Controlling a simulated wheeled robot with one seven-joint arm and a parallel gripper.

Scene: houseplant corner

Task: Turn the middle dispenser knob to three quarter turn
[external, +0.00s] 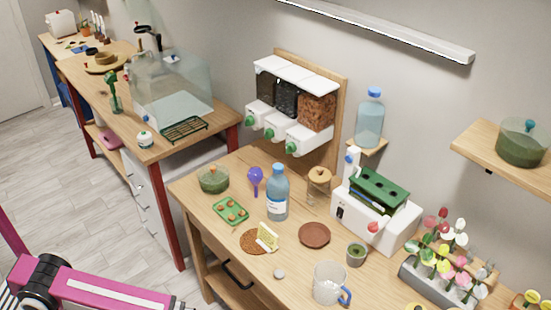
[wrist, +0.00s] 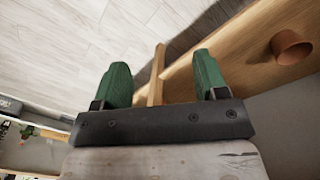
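A wall dispenser (external: 296,70) hangs on a wooden board above the wooden table in the external view. It has three clear bins with white spouts, each with a green knob. The middle knob (external: 269,134) sits on the middle spout, below the bin with dark contents; its exact angle is too small to tell. My gripper (wrist: 161,68) shows in the wrist view with its two green fingers wide apart and nothing held between them. The dispenser does not show in the wrist view. In the external view only my pink arm shows at lower left, apart from the dispenser.
On the table (external: 200,197) below the dispenser stand a green-tinted jar (external: 213,179), a purple bulb (external: 255,177) and a blue bottle (external: 277,195). A clear tank (external: 172,92) is on the left bench. A terracotta pot (wrist: 291,47) shows in the wrist view.

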